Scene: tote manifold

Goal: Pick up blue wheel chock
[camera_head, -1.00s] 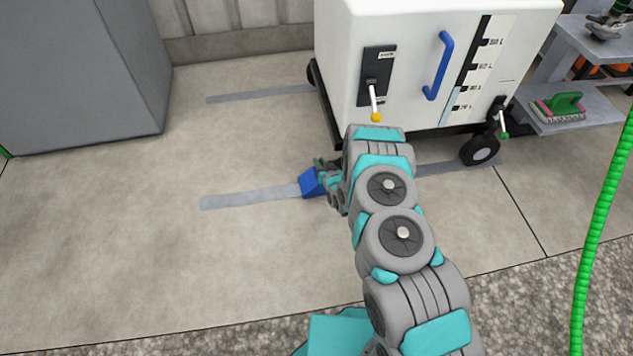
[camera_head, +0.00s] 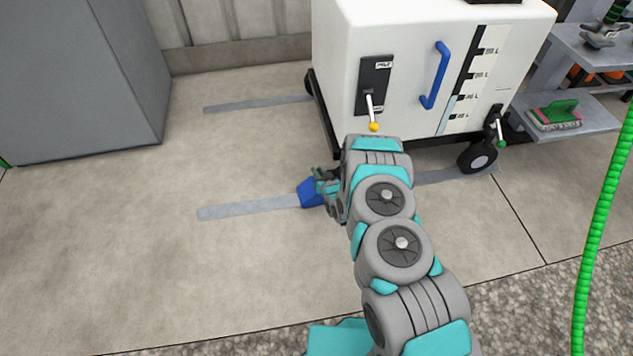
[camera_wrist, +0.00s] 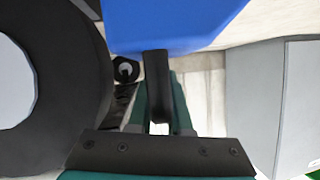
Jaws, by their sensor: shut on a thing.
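My gripper (camera_head: 327,187) is shut on the chock's right side. I cannot tell whether the chock touches the floor.
The white wheeled tank cart (camera_head: 420,60) stands just behind my arm, with a yellow-tipped lever (camera_head: 372,115) facing me. A caster (camera_head: 478,158) is at its right. A grey cabinet (camera_head: 80,80) stands left. A green hose (camera_head: 600,220) hangs right. The left floor is clear.

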